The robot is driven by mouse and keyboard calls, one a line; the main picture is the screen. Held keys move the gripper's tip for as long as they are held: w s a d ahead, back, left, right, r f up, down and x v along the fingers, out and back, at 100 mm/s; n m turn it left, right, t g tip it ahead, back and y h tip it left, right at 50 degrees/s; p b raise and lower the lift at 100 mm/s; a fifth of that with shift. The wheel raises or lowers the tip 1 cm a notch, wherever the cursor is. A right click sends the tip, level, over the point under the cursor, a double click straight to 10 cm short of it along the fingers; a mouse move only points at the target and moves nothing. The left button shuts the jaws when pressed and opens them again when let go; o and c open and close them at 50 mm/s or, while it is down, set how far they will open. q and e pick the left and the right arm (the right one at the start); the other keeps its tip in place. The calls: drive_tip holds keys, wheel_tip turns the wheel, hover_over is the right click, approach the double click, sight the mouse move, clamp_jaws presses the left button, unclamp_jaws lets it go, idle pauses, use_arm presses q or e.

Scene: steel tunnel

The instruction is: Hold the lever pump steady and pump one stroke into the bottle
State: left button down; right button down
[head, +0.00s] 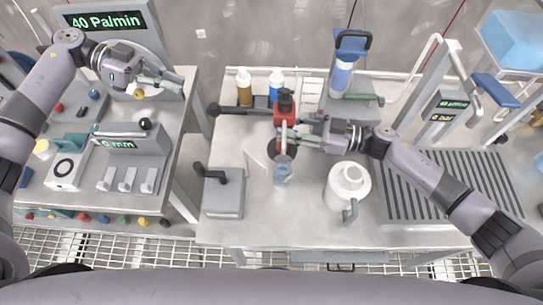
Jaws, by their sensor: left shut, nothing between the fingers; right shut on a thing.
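The lever pump (286,104) stands on the middle table, with a red body, a black top and a dark lever reaching out to the left. Its pale lower part runs down in front. A small clear bluish bottle (283,172) stands upright just in front of the pump. My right gripper (299,134) comes in from the right and is shut on the pump below its red part; the fingers partly hide the grip. My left gripper (176,82) is shut and empty, above the back of the left table, well left of the pump lever and apart from it.
A white jug (347,186) stands right of the bottle, a grey box with a black handle (223,192) left. Amber (244,86) and blue (276,84) bottles stand behind the pump. A slotted grey tray (450,185) lies right. A gap separates the two tables.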

idle(0.3)
drive_tip(key=c, duration=1.2)
unclamp_jaws()
